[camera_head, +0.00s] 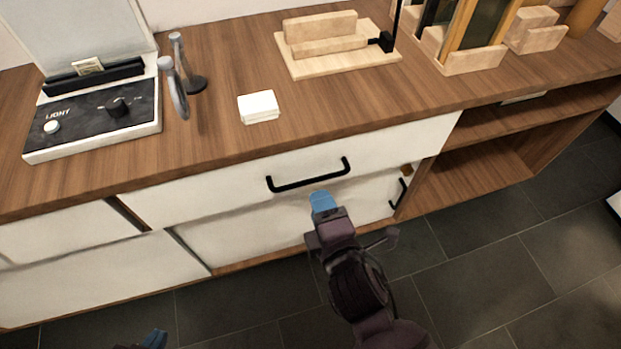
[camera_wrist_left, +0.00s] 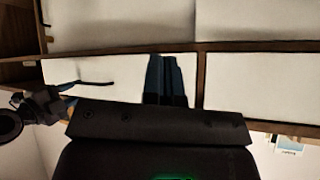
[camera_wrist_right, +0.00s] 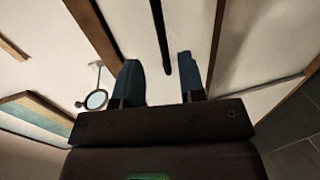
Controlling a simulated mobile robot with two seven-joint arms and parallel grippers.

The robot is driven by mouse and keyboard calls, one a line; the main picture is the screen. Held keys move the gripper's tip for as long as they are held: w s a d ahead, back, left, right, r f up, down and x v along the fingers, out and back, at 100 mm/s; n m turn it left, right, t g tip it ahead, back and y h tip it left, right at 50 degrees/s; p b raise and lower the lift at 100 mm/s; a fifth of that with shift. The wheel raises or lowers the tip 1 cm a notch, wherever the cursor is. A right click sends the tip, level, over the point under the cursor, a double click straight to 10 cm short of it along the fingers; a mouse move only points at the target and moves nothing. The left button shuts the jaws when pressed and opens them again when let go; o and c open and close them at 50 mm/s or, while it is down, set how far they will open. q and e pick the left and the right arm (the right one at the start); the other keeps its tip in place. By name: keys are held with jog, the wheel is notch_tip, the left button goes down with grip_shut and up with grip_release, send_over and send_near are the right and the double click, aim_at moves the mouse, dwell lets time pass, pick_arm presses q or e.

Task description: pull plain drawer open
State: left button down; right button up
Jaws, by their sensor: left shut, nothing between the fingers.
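The plain drawer (camera_head: 225,188) is a white front under the wooden counter and looks shut. Its black bar handle (camera_head: 308,177) shows in the head view and, between the finger outlines, in the right wrist view (camera_wrist_right: 160,35). My right gripper (camera_head: 322,203) is just below the handle in the head view. Its blue fingers are apart and empty in the right wrist view (camera_wrist_right: 160,82); I cannot tell whether they surround the bar. My left gripper (camera_head: 155,338) is low at the bottom edge, away from the drawer. Its fingers are together in the left wrist view (camera_wrist_left: 165,78).
A lower white drawer (camera_head: 250,232) has a small black handle (camera_head: 398,193). Open shelves (camera_head: 480,180) are to the right. On the counter (camera_head: 220,130) stand a device with a black panel (camera_head: 90,120), a round stand mirror (camera_head: 172,85), a white block (camera_head: 258,107) and wooden holders (camera_head: 340,60).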

aim_at(311, 183)
jog(key=shift+b+x, duration=0.95)
jog(key=shift+x, duration=2.9)
grip_shut()
